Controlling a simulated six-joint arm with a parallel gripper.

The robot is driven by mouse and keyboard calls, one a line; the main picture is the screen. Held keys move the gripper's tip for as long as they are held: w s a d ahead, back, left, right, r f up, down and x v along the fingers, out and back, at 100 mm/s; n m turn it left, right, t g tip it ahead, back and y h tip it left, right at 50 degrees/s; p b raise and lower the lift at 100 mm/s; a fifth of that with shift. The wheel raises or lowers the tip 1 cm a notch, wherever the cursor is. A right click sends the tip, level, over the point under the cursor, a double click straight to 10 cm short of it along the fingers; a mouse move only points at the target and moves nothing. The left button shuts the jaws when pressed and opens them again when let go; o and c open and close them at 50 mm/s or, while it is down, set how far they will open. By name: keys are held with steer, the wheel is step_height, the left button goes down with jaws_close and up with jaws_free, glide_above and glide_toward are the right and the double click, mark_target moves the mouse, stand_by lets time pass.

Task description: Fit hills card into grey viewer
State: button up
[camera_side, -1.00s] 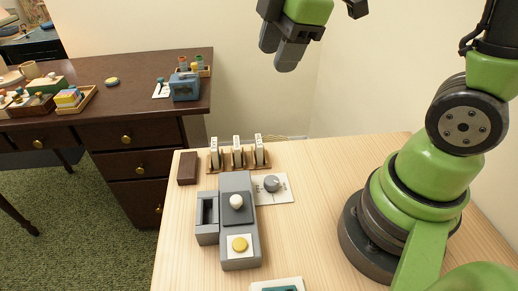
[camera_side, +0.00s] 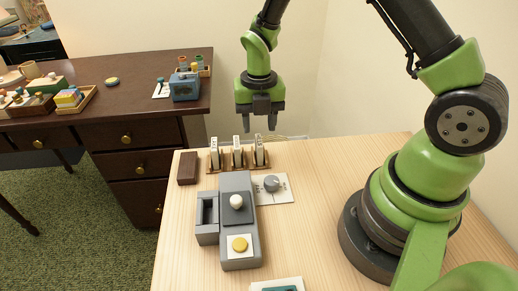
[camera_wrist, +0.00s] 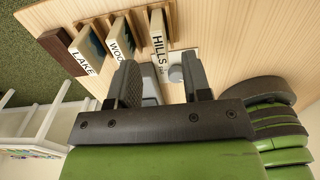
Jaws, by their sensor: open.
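The hills card (camera_side: 259,150) stands upright at the right end of a row of three cards in a wooden rack (camera_side: 226,169). Its HILLS label shows in the wrist view (camera_wrist: 158,38). The grey viewer (camera_side: 246,255) lies in front of the rack, with a white knob, a yellow button and an open box-like slot (camera_side: 207,232) on its left side. My gripper (camera_side: 259,125) points down just above the hills card, open and empty. In the wrist view its fingers (camera_wrist: 160,63) are spread, with the card's label seen between and beyond them.
The wood card (camera_wrist: 121,42) and lake card (camera_wrist: 87,48) stand left of the hills card, close by. A dark brown block (camera_side: 187,168) sits left of the rack. A grey dial on a white plate (camera_side: 284,191) is right of the viewer. The table's right middle is clear.

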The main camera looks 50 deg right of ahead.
mark_target(259, 140)
steer(key=f, duration=0.4)
steer(key=shift+s+a+f, duration=0.15)
steer(key=shift+a+f, duration=0.05)
steer(key=shift+f, duration=0.15)
steer(key=shift+c, duration=0.3)
jaws_close()
steer(key=shift+r, duration=0.1)
